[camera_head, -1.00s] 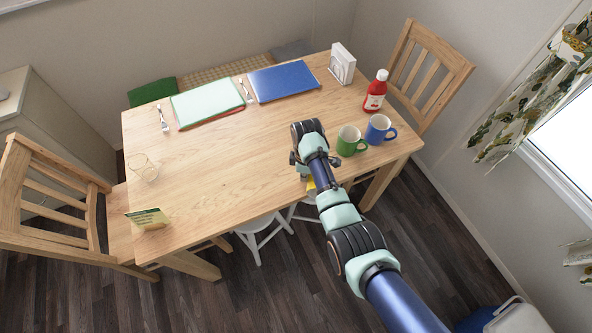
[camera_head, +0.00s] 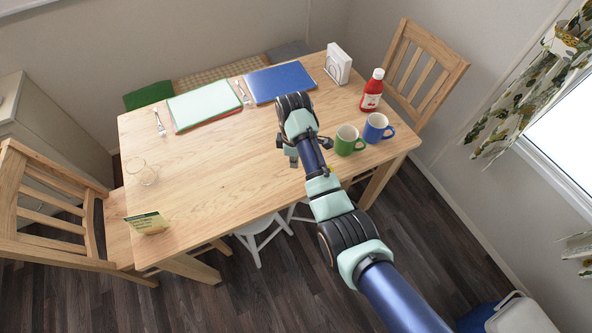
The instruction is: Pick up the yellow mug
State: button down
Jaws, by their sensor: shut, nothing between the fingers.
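The yellow mug (camera_head: 331,170) is almost wholly hidden behind my arm; only a small yellow patch shows beside the arm, near the table's front edge. My gripper (camera_head: 292,157) is partly covered by my own wrist, over the table to the left of that yellow patch. It is shut and empty, apart from the mug.
A green mug (camera_head: 347,141) and a blue mug (camera_head: 376,129) stand close on the right, with a red bottle (camera_head: 372,92) behind. A napkin holder (camera_head: 338,64), blue folder (camera_head: 280,82), glass (camera_head: 141,172) and small sign (camera_head: 147,222) also stand or lie on the table (camera_head: 215,170). Its left-centre is clear.

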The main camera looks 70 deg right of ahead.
jog(key=shift+r, duration=0.85)
